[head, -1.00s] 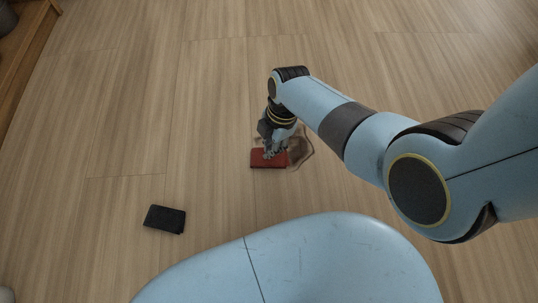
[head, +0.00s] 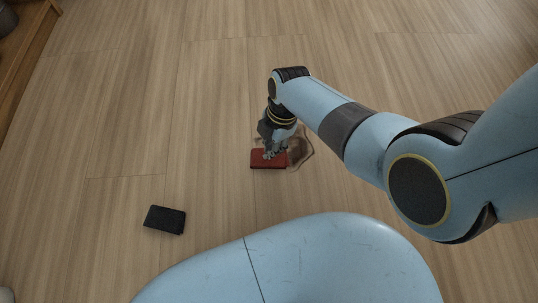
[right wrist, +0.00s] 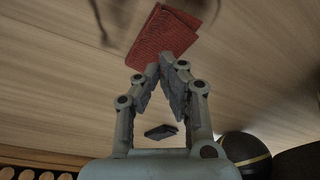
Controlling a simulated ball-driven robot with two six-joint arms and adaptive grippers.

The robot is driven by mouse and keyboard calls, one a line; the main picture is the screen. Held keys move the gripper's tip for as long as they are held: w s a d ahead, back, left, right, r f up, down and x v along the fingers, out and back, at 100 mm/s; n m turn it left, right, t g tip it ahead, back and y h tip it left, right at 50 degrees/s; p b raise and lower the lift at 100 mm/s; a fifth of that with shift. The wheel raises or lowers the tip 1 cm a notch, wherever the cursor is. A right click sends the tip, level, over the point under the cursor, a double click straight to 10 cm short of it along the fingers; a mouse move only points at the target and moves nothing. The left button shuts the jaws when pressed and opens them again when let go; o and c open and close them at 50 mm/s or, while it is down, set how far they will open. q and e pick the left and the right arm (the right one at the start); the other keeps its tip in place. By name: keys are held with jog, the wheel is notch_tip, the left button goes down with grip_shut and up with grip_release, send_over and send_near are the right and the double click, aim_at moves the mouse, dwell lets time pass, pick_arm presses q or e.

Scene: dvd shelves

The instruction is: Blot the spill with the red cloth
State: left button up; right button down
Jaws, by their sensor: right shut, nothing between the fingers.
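The folded red cloth (head: 259,161) lies on the floor over the near left part of the spill (head: 304,149). The spill is a thin brownish, see-through patch showing beyond and to the right of the cloth. My right gripper (head: 271,155) points down at the cloth, its fingertips at or just above it. In the right wrist view the fingertips (right wrist: 166,60) are together and empty, over the edge of the red cloth (right wrist: 158,38). I cannot tell whether they touch it. My left gripper is not in view.
A folded black cloth (head: 165,219) lies on the floor to the left and nearer to me; it also shows in the right wrist view (right wrist: 160,132). A wooden shelf edge (head: 28,48) stands at the far left. The floor between is clear.

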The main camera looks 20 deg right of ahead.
jog(key=shift+f, duration=0.9)
dwell(0.5)
dwell(1.0)
